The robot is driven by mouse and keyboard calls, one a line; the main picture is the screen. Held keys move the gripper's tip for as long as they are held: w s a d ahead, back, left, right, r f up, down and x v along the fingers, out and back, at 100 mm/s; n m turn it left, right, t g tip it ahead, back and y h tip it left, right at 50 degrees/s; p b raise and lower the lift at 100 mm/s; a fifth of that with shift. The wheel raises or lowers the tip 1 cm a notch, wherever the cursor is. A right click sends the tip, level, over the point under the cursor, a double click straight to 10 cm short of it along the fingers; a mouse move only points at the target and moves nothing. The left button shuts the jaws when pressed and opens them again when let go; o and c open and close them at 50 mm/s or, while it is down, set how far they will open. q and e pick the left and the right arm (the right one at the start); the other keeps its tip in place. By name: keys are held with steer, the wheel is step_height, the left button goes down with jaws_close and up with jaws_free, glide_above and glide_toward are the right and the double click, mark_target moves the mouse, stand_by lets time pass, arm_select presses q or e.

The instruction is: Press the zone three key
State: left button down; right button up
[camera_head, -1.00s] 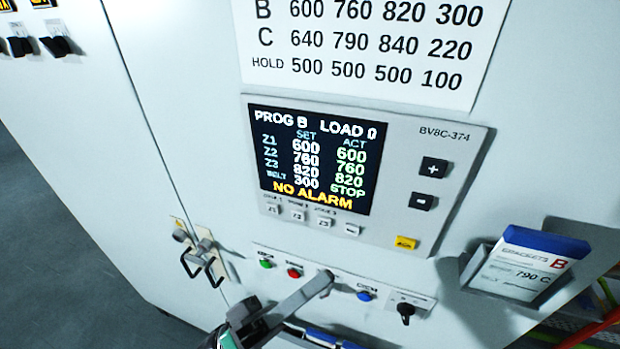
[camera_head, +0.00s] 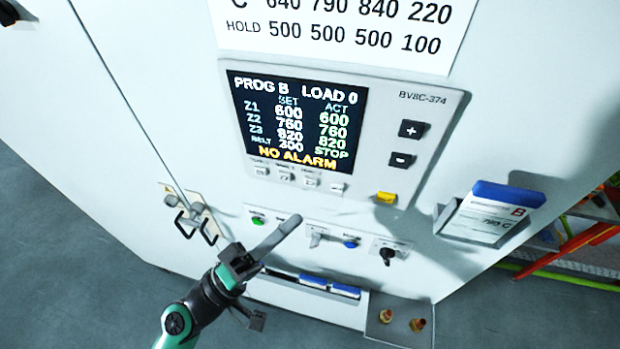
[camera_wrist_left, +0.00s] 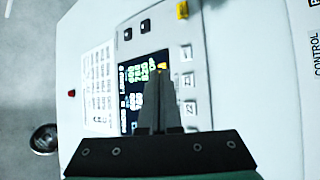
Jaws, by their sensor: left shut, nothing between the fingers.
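The zone three key (camera_head: 311,182) is the third small pale key in the row under the display (camera_head: 297,121). Keys Z1 (camera_head: 261,170) and Z2 (camera_head: 286,176) are left of it, and the belt key (camera_head: 337,187) is right of it. My left gripper (camera_head: 292,223) is shut and empty, with its tips just below the key row in the head view. The wrist view shows its fingers (camera_wrist_left: 164,76) in front of the display's edge, beside the key row, where the zone three key (camera_wrist_left: 187,80) shows. I cannot tell the gap to the panel. My right gripper is out of view.
Below the keys are a green button (camera_head: 257,220), a blue button (camera_head: 351,243) and a black selector (camera_head: 388,255). A yellow key (camera_head: 386,197) is lower right on the panel. A card holder (camera_head: 490,212) sticks out at right. A small shelf (camera_head: 398,338) holds brass-coloured parts.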

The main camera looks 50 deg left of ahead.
mark_target(316, 180)
arm_select(q)
steer(key=shift+w+a, duration=0.5)
steer(key=shift+w, duration=0.25)
steer(key=shift+w+a, duration=0.5)
steer(key=shift+w, duration=0.3)
steer(key=shift+w+a, duration=0.5)
steer(key=shift+w, duration=0.25)
steer(key=shift+w+a, duration=0.2)
steer(key=shift+w, duration=0.15)
steer(key=shift+w+a+b, duration=0.2)
steer(key=shift+w+b, duration=0.1)
steer(key=shift+w, duration=0.05)
stand_by(0.8)
steer(key=shift+s+d, duration=0.4)
steer(key=shift+s, duration=0.3)
steer(key=shift+d, duration=0.1)
steer(key=shift+s+d, duration=0.45)
steer(key=shift+s, duration=0.25)
steer(key=shift+s+d, duration=0.4)
steer(key=shift+s, duration=0.3)
steer(key=shift+s+d, duration=0.45)
steer(key=shift+s, duration=0.25)
